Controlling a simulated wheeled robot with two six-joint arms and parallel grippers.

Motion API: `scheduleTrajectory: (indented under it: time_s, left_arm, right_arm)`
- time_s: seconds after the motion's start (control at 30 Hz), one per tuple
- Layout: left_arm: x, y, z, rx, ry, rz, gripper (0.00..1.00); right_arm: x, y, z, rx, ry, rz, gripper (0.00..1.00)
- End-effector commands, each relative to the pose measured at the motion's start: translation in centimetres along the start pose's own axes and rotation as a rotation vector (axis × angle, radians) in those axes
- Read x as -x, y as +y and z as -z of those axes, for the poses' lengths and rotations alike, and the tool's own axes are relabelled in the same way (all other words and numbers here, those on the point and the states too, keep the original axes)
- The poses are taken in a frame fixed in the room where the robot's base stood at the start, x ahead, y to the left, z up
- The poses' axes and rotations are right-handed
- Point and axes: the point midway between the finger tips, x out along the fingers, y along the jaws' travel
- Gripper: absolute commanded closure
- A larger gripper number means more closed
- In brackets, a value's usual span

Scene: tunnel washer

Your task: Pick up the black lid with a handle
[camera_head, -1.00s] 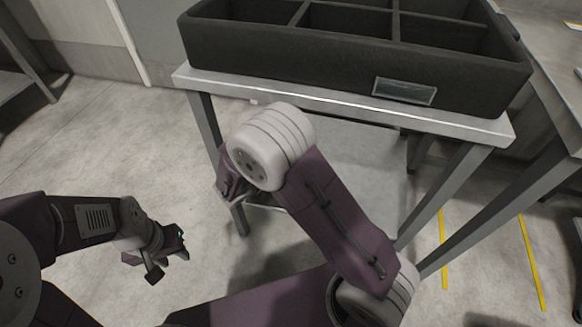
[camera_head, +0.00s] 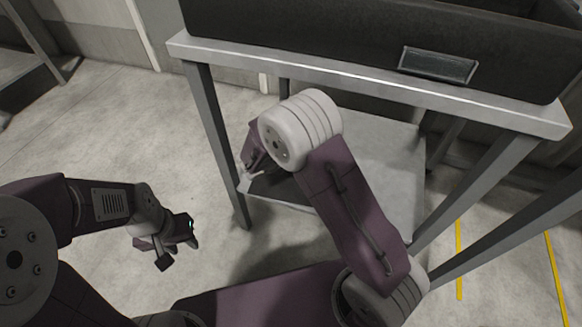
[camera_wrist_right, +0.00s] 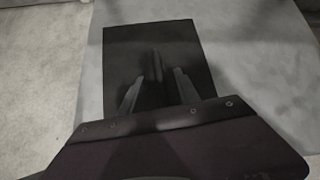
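The black lid (camera_wrist_right: 180,42) is a flat dark rectangle lying on the lower shelf of the table, near its left edge. Its raised handle (camera_wrist_right: 155,66) shows at the middle. In the head view a dark part of the lid (camera_head: 272,187) shows below my right wrist. My right gripper (camera_wrist_right: 158,92) is open over the lid, with its two fingers apart and the handle between and just beyond them in the picture. Whether they touch the lid I cannot tell. My left gripper (camera_head: 180,252) is open and empty above the floor at the left.
The grey metal table (camera_head: 340,79) carries a large black divided bin (camera_head: 300,30) on top. Its top edge and legs (camera_head: 215,140) stand close around my right arm. The lower shelf (camera_head: 385,165) is bare to the right of the lid. The floor at left is clear.

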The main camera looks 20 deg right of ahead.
Motion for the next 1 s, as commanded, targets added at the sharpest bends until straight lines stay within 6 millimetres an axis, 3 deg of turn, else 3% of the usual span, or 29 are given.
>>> scheduleTrajectory:
  time_s: [0.07, 0.27, 0.4, 1.0]
  left_arm:
    - [-1.26, -0.02, -0.13, 0.0, 0.0, 0.0, 0.64]
    - [-0.86, -0.02, -0.08, 0.0, 0.0, 0.0, 0.64]
    - [-0.85, -0.02, -0.07, 0.0, 0.0, 0.0, 0.64]
    - [-0.87, -0.02, -0.08, 0.0, 0.0, 0.0, 0.64]
  right_arm:
    - [-1.52, 0.02, 0.32, -0.002, 0.0, 0.002, 0.62]
    - [-1.32, -0.03, -0.06, 0.001, -0.001, 0.0, 0.62]
    - [-1.3, -0.03, -0.04, 0.001, 0.0, 0.0, 1.0]
    - [-1.3, -0.03, 0.0, 0.0, 0.0, 0.001, 1.0]
